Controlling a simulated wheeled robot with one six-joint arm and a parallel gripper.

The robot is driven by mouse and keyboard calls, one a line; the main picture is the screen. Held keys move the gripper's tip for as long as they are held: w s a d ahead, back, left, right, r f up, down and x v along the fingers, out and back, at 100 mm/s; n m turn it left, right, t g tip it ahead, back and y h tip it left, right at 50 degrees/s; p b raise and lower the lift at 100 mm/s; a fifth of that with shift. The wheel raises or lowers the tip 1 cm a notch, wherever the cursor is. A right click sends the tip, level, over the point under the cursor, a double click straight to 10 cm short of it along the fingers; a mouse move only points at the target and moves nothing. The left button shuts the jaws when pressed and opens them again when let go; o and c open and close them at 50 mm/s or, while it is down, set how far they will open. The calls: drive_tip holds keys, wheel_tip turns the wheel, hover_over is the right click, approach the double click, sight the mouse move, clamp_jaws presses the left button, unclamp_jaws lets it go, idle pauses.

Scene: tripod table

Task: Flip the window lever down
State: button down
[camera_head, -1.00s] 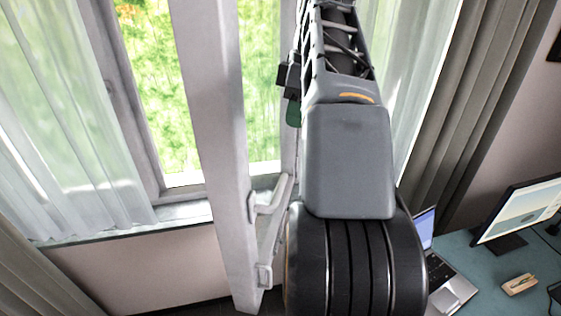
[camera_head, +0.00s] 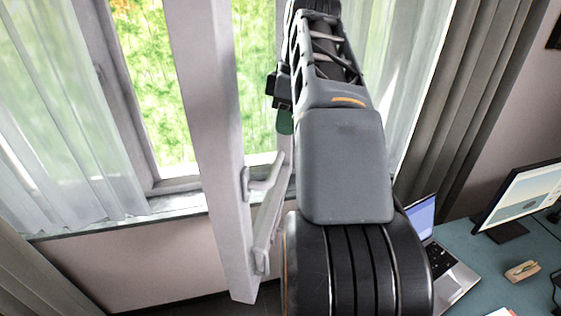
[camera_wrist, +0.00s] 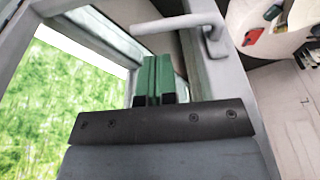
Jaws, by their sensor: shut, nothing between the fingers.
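The window lever (camera_wrist: 175,24) shows in the wrist view as a pale bar reaching left from its pivot (camera_wrist: 214,40) on a grey window frame (camera_wrist: 215,78). My gripper (camera_wrist: 155,62) is shut and empty, its green fingers just below the bar in the picture. I cannot tell whether they touch it. In the head view, my gripper (camera_head: 285,122) shows as a small green patch left of my arm. A pale handle-like piece (camera_head: 266,184) juts from a tall grey frame post (camera_head: 213,130); I cannot tell if it is the same lever.
The window pane (camera_head: 155,80) stands behind, with sheer curtains (camera_head: 60,110) on the left. A teal desk (camera_head: 500,265) with a laptop (camera_head: 440,260) and monitor (camera_head: 520,205) is at the right. A pale surface with small objects (camera_wrist: 267,25) shows at the upper right.

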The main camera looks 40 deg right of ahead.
sight(278, 160)
drive_tip(key=shift+w+a+f, duration=0.15)
drive_tip(key=shift+f, duration=0.9)
drive_tip(key=shift+w+a+f, duration=0.1)
drive_tip(key=shift+w+f, duration=0.05)
drive_tip(key=shift+f, duration=0.95)
drive_tip(key=shift+w+a+f, duration=0.15)
drive_tip(key=shift+f, duration=0.9)
drive_tip(key=shift+w, duration=0.1)
